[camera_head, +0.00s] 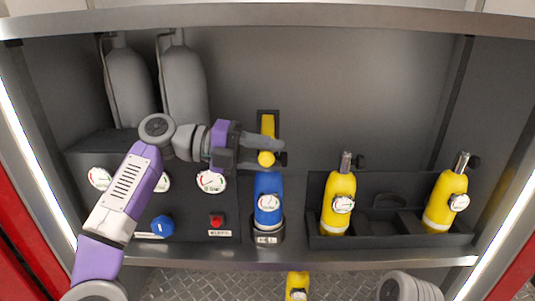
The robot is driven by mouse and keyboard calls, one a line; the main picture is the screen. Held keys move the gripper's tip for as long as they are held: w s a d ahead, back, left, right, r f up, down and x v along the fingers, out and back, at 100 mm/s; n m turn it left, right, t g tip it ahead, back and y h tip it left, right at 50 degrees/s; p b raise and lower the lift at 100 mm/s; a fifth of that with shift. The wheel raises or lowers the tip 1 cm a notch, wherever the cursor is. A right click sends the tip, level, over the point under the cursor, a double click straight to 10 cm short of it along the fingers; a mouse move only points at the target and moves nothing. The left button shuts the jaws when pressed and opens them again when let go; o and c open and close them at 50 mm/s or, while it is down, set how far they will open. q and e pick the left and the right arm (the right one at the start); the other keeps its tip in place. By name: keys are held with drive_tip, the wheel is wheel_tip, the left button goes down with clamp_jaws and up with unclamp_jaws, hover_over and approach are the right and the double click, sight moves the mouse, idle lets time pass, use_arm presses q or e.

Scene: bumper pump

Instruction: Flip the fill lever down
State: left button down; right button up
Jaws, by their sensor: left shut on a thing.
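The yellow fill lever (267,125) is on a dark plate on the back wall, above the blue bottle (268,190). Its round yellow knob (266,159) shows at the lower end, so the lever seems to point down or out toward me. My left gripper (268,150) reaches in from the left and is shut on the fill lever, with its fingers around the part near the knob. The fingers hide the middle of the lever. My right gripper is not in view.
The blue bottle stands in a holder below the lever. Two yellow bottles (339,203) (440,203) stand in a dark rack at the right. A panel with gauges (211,181), a blue knob (162,226) and a red button (217,221) is at the left. Grey cylinders stand behind.

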use_arm(q)
drive_tip(key=c, duration=0.8)
unclamp_jaws()
drive_tip(key=shift+f, duration=0.2)
drive_tip(key=a+r+p, duration=0.1)
drive_tip(key=a+p, duration=0.1)
drive_tip(key=a, duration=0.5)
drive_tip(key=shift+w+a, duration=0.2)
drive_tip(key=shift+w, duration=0.1)
drive_tip(key=shift+r, duration=0.1)
